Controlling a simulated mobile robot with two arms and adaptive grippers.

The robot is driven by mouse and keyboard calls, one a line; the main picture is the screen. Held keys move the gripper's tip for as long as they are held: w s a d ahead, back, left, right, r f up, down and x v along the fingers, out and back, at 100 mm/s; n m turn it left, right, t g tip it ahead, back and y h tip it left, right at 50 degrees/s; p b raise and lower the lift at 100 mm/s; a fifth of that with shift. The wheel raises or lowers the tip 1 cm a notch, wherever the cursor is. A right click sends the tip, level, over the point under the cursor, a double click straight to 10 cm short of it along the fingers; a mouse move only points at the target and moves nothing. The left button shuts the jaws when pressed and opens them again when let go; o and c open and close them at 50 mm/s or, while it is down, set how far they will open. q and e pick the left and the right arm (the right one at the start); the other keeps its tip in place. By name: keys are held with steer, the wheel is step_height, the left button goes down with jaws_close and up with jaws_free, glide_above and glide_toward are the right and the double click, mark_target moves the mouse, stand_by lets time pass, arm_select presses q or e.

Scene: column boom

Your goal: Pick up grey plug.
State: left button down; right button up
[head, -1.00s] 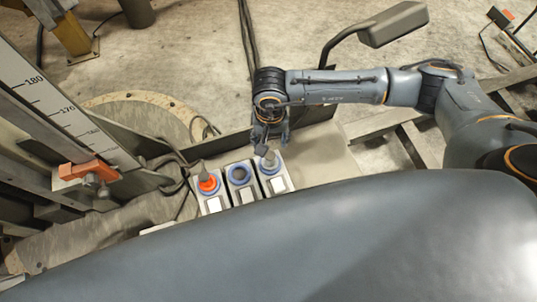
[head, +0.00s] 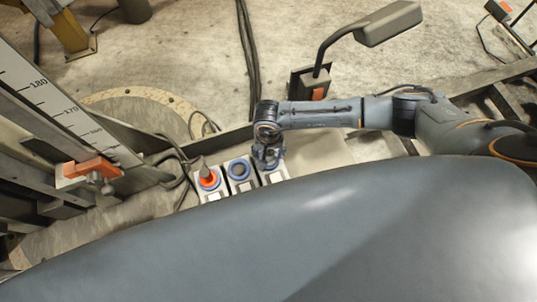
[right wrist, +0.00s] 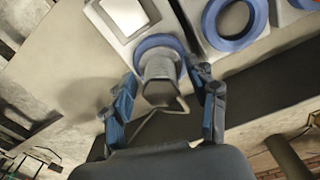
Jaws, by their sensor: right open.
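The grey plug (right wrist: 160,82) sits in a blue-ringed socket (right wrist: 150,44) on a pale panel in the right wrist view. It has a wire-like loop at its near end. My right gripper (right wrist: 164,74) is open, with one blue-and-dark finger on each side of the plug. Gaps show between the fingers and the plug, and I cannot tell whether either touches. In the head view my right gripper (head: 267,157) is over the right-hand socket unit and hides the plug. My left gripper is not in view.
A scale with an orange slider (head: 91,168) stands at left. A boxed lever (head: 310,83) stands behind my right arm.

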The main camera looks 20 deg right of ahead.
jaws_close()
steer(key=shift+r, duration=0.1)
steer(key=shift+r+b, duration=0.45)
steer(key=shift+r, duration=0.25)
steer(key=s+a+r+b, duration=0.1)
steer(key=s+a+r, duration=0.3)
steer(key=r, duration=0.4)
steer(key=s+a+r+b, duration=0.1)
steer(key=s+a+r, duration=0.3)
steer(key=s+r, duration=0.3)
steer(key=shift+s+a+r, duration=0.15)
steer(key=shift+s+r, duration=0.05)
steer(key=shift+r, duration=0.6)
